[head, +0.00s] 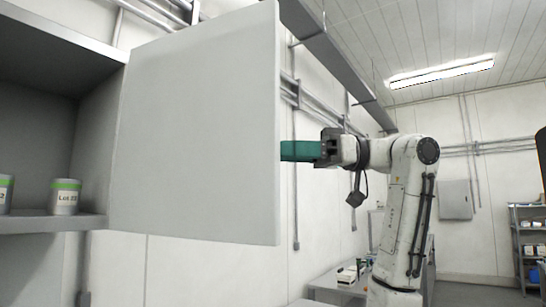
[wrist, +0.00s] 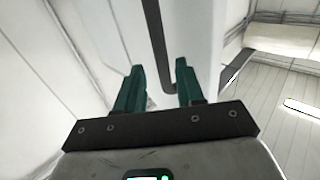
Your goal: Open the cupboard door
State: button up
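The cupboard door (head: 195,130) is a plain light grey panel, standing swung out from the cupboard (head: 95,150) in the head view. The shelf space to its left is exposed. My gripper (head: 284,151) is at the door's right edge, its green fingertips partly hidden behind the panel. In the wrist view my gripper (wrist: 159,66) has its two green fingers clearly apart. A dark bar handle (wrist: 157,45) on the pale door (wrist: 195,40) shows between the fingertips, with a gap on both sides. I cannot tell whether the fingers reach around it.
A lidded tin (head: 65,198) with a green band stands on the cupboard shelf (head: 50,224), with part of another (head: 5,193) at the left edge. A low bench (head: 330,285) is at lower middle. A shelving rack (head: 528,245) stands far right.

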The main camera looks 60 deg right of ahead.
jog(key=b+v, duration=0.1)
jog(key=v, duration=0.5)
jog(key=shift+s+d, duration=0.25)
jog(key=shift+s, duration=0.1)
